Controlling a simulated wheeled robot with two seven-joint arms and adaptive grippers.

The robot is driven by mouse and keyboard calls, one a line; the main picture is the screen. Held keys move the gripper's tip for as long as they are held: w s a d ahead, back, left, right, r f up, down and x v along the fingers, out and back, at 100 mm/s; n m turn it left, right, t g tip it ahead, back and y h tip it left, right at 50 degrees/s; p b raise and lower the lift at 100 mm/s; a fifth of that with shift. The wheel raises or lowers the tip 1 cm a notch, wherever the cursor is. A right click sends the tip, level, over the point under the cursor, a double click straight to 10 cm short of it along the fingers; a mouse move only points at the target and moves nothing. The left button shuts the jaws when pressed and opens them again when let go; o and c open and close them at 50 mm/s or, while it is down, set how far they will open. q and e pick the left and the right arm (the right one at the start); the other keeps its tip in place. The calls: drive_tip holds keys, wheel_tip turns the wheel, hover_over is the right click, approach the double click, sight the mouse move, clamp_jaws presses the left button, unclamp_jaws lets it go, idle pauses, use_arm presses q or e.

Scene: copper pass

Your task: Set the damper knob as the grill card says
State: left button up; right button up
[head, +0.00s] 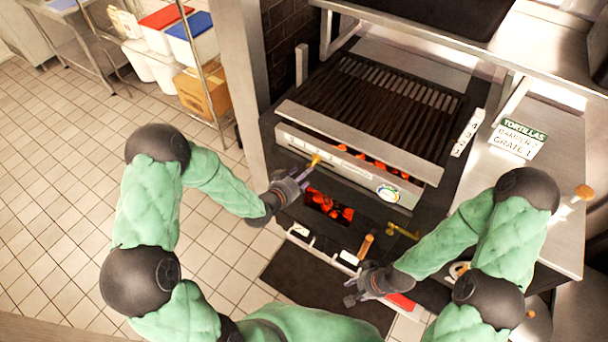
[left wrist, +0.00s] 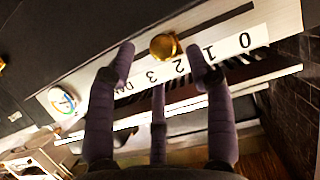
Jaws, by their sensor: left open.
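The grill card (head: 517,138) stands on the counter right of the grill and reads "TORTILLAS, DAMPER 2, GRATE 1". The brass damper knob (head: 315,160) is on the grill's front panel. In the left wrist view the knob (left wrist: 165,46) sits beside an upside-down number scale (left wrist: 179,68) and appears nearest the 2; the angle leaves its exact setting uncertain. My left gripper (left wrist: 161,57) is open, its fingers on either side of the knob with gaps visible. It also shows in the head view (head: 301,178). My right gripper (head: 352,290) is low before the grill, fingers spread, apparently empty.
Glowing coals (head: 330,206) show in the opening below the panel. A round gauge (head: 388,193) is at the panel's right. A wooden handle (head: 366,246) and a brass handle (head: 403,231) stick out near my right gripper. A shelf rack with bins (head: 165,18) stands at left.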

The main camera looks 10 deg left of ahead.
use_arm(q)
drive_tip(key=v, duration=0.9)
drive_tip(key=shift+s, duration=0.4)
drive_tip(key=shift+a, duration=0.15)
